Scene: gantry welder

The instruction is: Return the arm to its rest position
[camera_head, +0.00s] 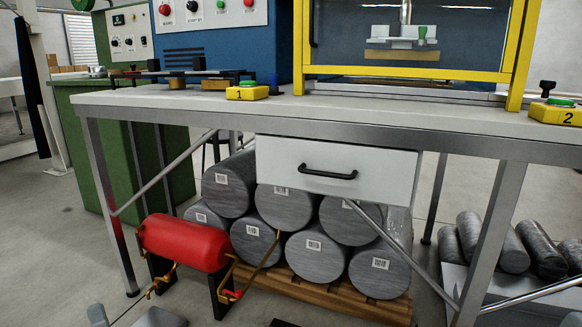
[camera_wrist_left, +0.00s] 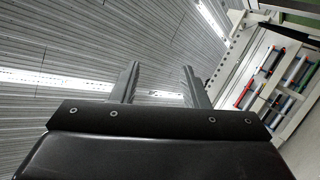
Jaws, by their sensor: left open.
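My left gripper (camera_head: 127,314) shows only in part at the bottom left edge of the head view, low in front of the table and near the red tank. In the left wrist view its two grey fingers (camera_wrist_left: 161,84) stand well apart with nothing between them. That view points up at the ribbed ceiling and its light strips, so the gripper is tilted upward. The rest of the left arm is hidden below the head view. My right gripper does not show.
The workbench (camera_head: 200,108) carries yellow button boxes 1 (camera_head: 247,92) and 2 (camera_head: 556,113) and a yellow-framed welder (camera_head: 410,72). Below are a white drawer (camera_head: 335,165), stacked metal cylinders (camera_head: 318,258) and a red tank (camera_head: 185,243). Floor (camera_head: 60,235) at left is clear.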

